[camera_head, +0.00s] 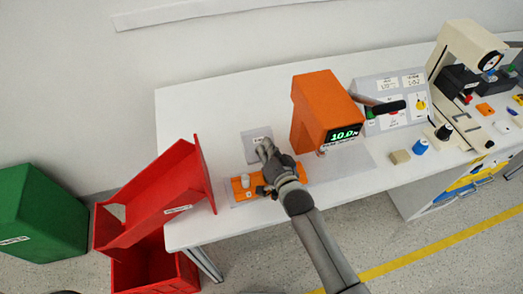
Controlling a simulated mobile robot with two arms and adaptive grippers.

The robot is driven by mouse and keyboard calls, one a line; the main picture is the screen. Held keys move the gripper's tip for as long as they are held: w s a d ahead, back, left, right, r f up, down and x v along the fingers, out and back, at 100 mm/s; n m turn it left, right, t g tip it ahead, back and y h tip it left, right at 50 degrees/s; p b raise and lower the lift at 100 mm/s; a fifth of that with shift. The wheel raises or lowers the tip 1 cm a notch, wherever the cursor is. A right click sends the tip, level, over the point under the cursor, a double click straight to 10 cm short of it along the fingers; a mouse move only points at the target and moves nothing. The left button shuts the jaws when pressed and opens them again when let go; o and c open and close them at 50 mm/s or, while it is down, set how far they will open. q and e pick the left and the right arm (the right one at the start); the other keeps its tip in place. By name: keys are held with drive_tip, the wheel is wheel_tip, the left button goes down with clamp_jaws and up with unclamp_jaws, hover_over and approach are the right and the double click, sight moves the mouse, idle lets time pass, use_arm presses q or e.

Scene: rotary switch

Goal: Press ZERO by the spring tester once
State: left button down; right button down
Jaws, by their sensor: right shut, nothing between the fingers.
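An orange tester (318,100) with a green-lit display reading about 10.0 N (343,133) stands on the white table. A small grey plate (252,135) with a tiny label lies left of it; the label is too small to read surely. My right gripper (262,148) is shut and empty, with its fingertips over this plate; I cannot tell whether they touch it. An orange block (238,193) with a pale knob lies in front, partly hidden by my gripper. No ZERO button can be made out. My left gripper is not in view.
A red chute (165,190) stands at the table's left end above a red bin (160,272). A green bin (40,215) is on the floor. A grey panel (368,92) with a black-handled lever and a beige press (465,45) stand right. The table's back left is clear.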

drive_tip(key=shift+f+b, duration=0.3)
drive_tip(key=shift+f, duration=0.4)
idle(0.4)
drive_tip(key=shift+s+d+r+p, duration=0.1)
drive_tip(key=shift+s+r+p, duration=0.35)
drive_tip(key=shift+p, duration=0.55)
drive_tip(key=shift+w+r, duration=0.1)
drive_tip(key=shift+r, duration=0.15)
drive_tip(key=shift+r+p, duration=0.45)
drive_tip(key=shift+p, duration=0.05)
drive_tip(key=s+r+p, duration=0.1)
drive_tip(key=p, duration=0.1)
drive_tip(key=s+d+r+p, duration=0.1)
drive_tip(key=s+r+p, duration=0.1)
drive_tip(key=shift+r, duration=0.15)
drive_tip(key=shift+w, duration=0.1)
